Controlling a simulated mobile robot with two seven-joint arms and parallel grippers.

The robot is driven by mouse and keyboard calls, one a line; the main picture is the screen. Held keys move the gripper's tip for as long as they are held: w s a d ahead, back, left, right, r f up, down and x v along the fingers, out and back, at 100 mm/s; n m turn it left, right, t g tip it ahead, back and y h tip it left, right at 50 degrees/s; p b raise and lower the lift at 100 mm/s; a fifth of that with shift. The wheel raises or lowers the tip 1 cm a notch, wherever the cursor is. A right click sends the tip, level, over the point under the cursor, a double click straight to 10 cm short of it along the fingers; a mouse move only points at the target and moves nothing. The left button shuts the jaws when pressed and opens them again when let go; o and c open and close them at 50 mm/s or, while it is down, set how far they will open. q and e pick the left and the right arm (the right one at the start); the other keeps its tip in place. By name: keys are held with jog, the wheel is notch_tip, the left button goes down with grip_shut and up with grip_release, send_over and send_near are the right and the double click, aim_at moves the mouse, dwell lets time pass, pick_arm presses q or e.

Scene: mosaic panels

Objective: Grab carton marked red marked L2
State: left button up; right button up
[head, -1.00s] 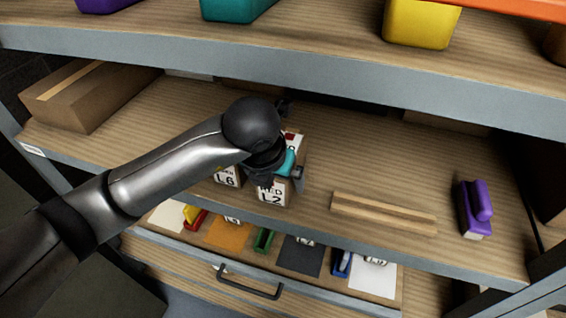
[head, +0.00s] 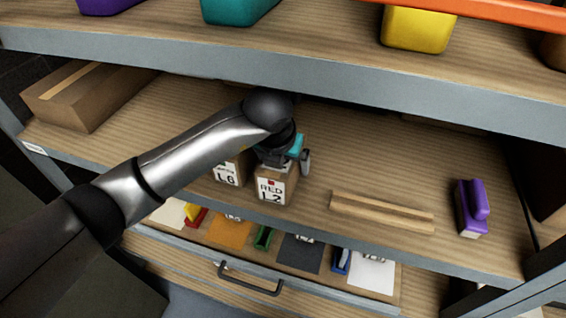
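The carton marked RED L2 (head: 273,191) stands on the middle shelf near its front edge, its label facing me. A carton marked L6 (head: 227,174) stands just to its left. My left gripper (head: 290,160) is over the top of the L2 carton, with one finger showing on the carton's right side. The other finger is hidden, so I cannot tell whether the gripper is closed on the carton. My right gripper is not in view.
A long brown box (head: 90,95) lies at the shelf's left. A wooden strip (head: 382,212) and a purple object (head: 471,207) are to the right. The upper shelf (head: 300,75) overhangs behind. An open drawer (head: 222,260) with coloured items sits below.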

pick_arm(q)
grip_shut()
jog(key=shift+r, duration=0.15)
dwell(0.6)
